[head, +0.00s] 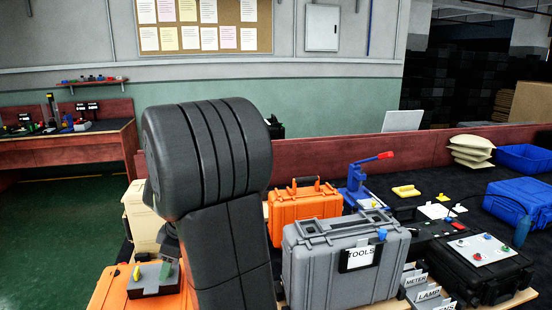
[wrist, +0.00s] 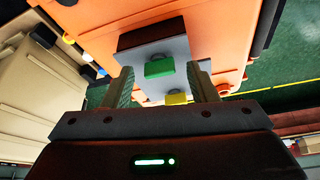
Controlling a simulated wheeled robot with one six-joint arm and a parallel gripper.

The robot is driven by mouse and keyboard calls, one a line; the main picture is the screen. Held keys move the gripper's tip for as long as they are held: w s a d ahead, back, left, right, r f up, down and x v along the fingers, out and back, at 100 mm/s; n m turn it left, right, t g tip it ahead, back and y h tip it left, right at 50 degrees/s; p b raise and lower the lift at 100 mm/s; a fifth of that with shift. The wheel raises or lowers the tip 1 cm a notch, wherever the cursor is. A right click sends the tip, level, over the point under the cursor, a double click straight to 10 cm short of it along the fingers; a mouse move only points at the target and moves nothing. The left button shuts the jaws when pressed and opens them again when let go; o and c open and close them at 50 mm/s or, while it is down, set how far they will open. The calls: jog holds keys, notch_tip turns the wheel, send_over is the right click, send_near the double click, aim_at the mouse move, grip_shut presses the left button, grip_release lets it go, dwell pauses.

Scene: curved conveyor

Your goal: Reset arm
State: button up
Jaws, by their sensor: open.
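My gripper (wrist: 164,80) is open in the wrist view, its two fingers spread on either side of a green block (wrist: 159,67) and a yellow block (wrist: 176,98). Both blocks sit on a grey plate with a dark side, on an orange case (wrist: 215,40). No finger clearly touches either block. In the head view my dark arm covers the middle left, and part of my gripper (head: 169,246) shows just above the small plate (head: 152,288) with the yellow and green pieces. The rest of the gripper is hidden behind my arm.
A grey TOOLS case (head: 325,265) and an orange case (head: 305,203) stand right of my arm. Beige bins (head: 138,215) stand left behind it. A black case (head: 470,270), blue crates (head: 520,203) and a blue press (head: 356,185) are farther right. Green floor is clear at left.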

jog(key=m+p, duration=0.1)
jog(key=m, duration=0.1)
jog(key=m+t+p, duration=0.1)
jog(key=m, duration=0.1)
jog(key=shift+s+r+t+p, duration=0.1)
jog(key=shift+s+t+p, duration=0.05)
jog(key=shift+t+p, duration=0.2)
jog(key=shift+a+m+t+h+p, duration=0.1)
jog(key=shift+m+t+h+p, duration=0.3)
jog(key=shift+m, duration=0.55)
jog(key=shift+m+t+h+p, duration=0.15)
jog(key=shift+m+p, duration=0.45)
jog(key=shift+m, duration=0.35)
jog(key=shift+s+f+m+t+h, duration=0.1)
jog(key=shift+m+t+h, duration=0.05)
jog(key=shift+m, duration=0.45)
jog(key=shift+f+m+t+h, duration=0.1)
jog(key=shift+m+t, duration=0.05)
jog(key=shift+m, duration=0.45)
jog(key=shift+a+m+t+h+b, duration=0.15)
jog(key=shift+m+h+b, duration=0.3)
jog(key=shift+m, duration=0.55)
jog(key=shift+m+t+h+b, duration=0.25)
jog(key=shift+m+b, duration=0.35)
jog(key=shift+m, duration=0.4)
jog(key=shift+m, duration=0.4)
jog(key=shift+r, duration=0.1)
